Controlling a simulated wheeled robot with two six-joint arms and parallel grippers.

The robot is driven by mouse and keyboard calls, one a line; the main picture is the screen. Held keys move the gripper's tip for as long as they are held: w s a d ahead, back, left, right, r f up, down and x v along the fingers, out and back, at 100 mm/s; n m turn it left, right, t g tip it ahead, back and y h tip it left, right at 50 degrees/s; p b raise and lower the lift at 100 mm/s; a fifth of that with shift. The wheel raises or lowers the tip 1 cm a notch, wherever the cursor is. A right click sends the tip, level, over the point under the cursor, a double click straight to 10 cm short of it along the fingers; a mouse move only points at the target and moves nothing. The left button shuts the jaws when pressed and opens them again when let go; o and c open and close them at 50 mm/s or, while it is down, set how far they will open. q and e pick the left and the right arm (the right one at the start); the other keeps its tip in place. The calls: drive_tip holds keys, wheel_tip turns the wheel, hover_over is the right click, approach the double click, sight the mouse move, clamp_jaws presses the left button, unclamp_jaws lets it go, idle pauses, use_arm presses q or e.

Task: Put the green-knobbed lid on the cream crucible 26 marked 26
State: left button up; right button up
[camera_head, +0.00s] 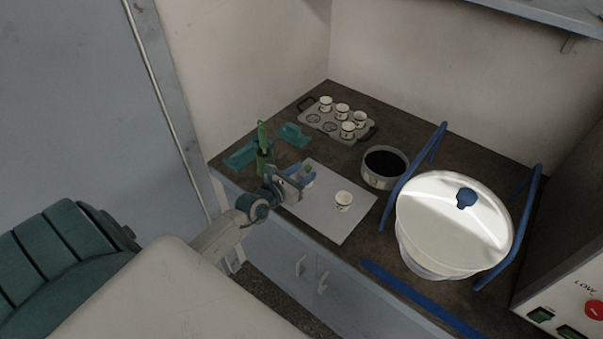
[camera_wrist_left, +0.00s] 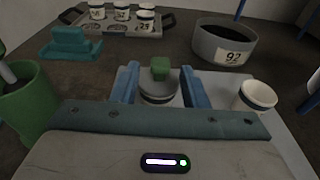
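The fingers are apart, one on each side of the lid, and I see no clear contact with the knob. In the head view my left gripper (camera_head: 297,181) is low over the mat's left part and largely hides the lid. A cream crucible (camera_head: 343,200) stands upright and open on the mat, right of the gripper. It also shows in the wrist view (camera_wrist_left: 256,97); its number cannot be read. My right gripper is not in view.
A grey tray (camera_head: 359,141) with several crucibles stands at the back. A round dark-filled pan marked 92 (camera_head: 384,169) is behind the mat. A large white-lidded bowl (camera_head: 450,225) between blue bars is at right. A green holder (camera_head: 265,160) and teal blocks (camera_head: 293,135) are at left.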

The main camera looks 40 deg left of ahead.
use_arm(q)
drive_tip(key=shift+r, duration=0.1)
drive_tip(key=shift+r, duration=0.25)
drive_tip(key=shift+r+p, duration=0.45)
drive_tip(key=shift+p, duration=0.15)
drive_tip(key=s+a+r+p, duration=0.1)
drive_tip(key=s+p, duration=0.2)
drive_tip(key=s, duration=0.9)
drive_tip(key=shift+a+p, duration=0.15)
drive_tip(key=shift+p, duration=0.2)
